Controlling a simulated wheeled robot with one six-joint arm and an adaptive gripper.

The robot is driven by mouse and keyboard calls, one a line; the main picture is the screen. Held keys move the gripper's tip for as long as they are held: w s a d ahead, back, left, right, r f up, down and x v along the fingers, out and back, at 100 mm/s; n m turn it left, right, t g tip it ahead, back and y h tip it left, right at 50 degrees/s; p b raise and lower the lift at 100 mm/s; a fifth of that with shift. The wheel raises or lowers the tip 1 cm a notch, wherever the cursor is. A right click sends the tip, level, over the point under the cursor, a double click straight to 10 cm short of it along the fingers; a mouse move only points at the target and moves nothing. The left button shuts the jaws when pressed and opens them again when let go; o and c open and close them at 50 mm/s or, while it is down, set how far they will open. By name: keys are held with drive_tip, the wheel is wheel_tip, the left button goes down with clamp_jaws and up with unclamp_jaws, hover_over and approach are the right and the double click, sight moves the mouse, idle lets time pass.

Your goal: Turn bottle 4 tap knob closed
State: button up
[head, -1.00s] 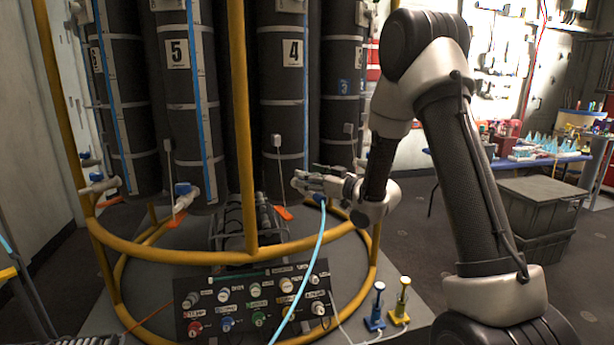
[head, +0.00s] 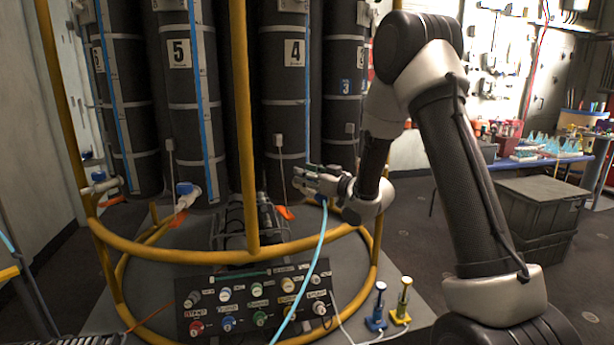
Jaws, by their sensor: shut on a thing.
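Bottle 4 (head: 283,112) is a tall dark cylinder with a white "4" label, standing in the rosette behind the yellow frame. My gripper (head: 297,180) is at the lower right of bottle 4, pointing left at the height of the taps. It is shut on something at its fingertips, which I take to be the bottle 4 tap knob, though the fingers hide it. An orange tag (head: 285,213) hangs just below the fingertips. A light blue hose (head: 318,250) runs down from beside the gripper.
Bottle 5 (head: 190,130), with a blue-knobbed tap (head: 186,190), stands to the left. A yellow tubular frame (head: 245,120) rings the bottles. A panel of labelled knobs (head: 255,300) is low in front. Dark crates (head: 540,205) stand at right.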

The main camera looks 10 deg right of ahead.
drive_tip(key=shift+a, duration=0.1)
drive_tip(key=m+t+h, duration=0.1)
drive_tip(key=m+h, duration=0.1)
drive_tip(key=m+t+h, duration=0.1)
drive_tip(key=h, duration=0.2)
drive_tip(key=shift+a+m, duration=0.15)
drive_tip(key=shift+m, duration=0.25)
drive_tip(key=m+h, duration=0.1)
drive_tip(key=h, duration=0.2)
drive_tip(key=m+t+h, duration=0.1)
drive_tip(key=m+h, duration=0.1)
drive_tip(key=h, duration=0.1)
drive_tip(key=shift+m, duration=0.3)
drive_tip(key=m+h, duration=0.2)
drive_tip(key=h, duration=0.1)
drive_tip(key=m+g+h, duration=0.1)
drive_tip(key=m+h, duration=0.1)
drive_tip(key=h, duration=0.1)
drive_tip(key=shift+g+h, duration=0.3)
drive_tip(key=shift+m+g+h, duration=1.3)
drive_tip(key=shift+m+h, duration=0.4)
drive_tip(key=shift+h, duration=0.3)
drive_tip(key=shift+d+r, duration=0.1)
drive_tip(key=shift+d, duration=0.1)
drive_tip(key=o, duration=1)
drive_tip(key=shift+o, duration=0.2)
